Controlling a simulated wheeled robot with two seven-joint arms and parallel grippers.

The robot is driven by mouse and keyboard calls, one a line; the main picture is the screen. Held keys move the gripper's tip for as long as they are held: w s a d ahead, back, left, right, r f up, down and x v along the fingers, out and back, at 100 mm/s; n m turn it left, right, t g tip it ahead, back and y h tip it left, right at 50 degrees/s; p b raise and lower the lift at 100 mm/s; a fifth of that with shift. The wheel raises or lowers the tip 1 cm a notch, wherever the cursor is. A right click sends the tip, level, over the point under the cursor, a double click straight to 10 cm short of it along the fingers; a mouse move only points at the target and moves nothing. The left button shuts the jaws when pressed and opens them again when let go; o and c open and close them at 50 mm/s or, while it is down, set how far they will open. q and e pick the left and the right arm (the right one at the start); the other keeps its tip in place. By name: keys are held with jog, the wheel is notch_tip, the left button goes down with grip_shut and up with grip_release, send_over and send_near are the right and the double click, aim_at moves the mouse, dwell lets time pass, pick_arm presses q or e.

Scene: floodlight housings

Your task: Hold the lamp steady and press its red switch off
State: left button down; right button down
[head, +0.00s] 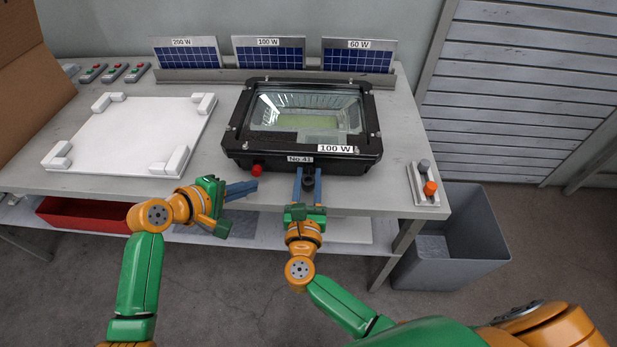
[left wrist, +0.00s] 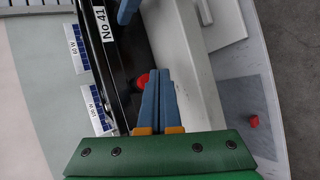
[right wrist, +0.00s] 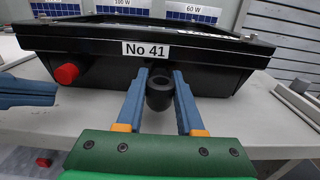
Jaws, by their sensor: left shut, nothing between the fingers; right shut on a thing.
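The lamp (head: 372,130), a black floodlight housing with a glass front labelled 100 W and No 41, lies face up on the table. Its red switch (head: 257,169) sticks out of the front wall at the left and also shows in the right wrist view (right wrist: 66,74). My left gripper (head: 254,188) is shut and empty, its blue fingertips close by the switch; in the left wrist view they partly cover the switch (left wrist: 142,80). I cannot tell whether they touch. My right gripper (right wrist: 160,84) is shut on the black round stub (right wrist: 158,99) on the lamp's front wall.
A white board (head: 130,130) with corner blocks lies left of the lamp. Three solar panels (head: 268,52) stand behind it. Small switch boxes (head: 114,71) sit at the back left, and a plate with grey and orange knobs (head: 421,192) at the right. A grey bin (head: 460,265) stands on the floor.

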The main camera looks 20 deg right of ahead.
pick_arm(q)
jog(key=shift+s, duration=0.1)
jog(key=s, duration=0.1)
jog(key=s+a, duration=0.1)
jog(key=s, duration=0.1)
jog(key=s+a, duration=0.1)
jog(key=s, duration=0.1)
jog(key=shift+s+a, duration=0.1)
jog(key=shift+s, duration=0.1)
pick_arm(e)
jog(key=shift+c, duration=2.3)
grip_release()
jog(key=shift+s, duration=0.1)
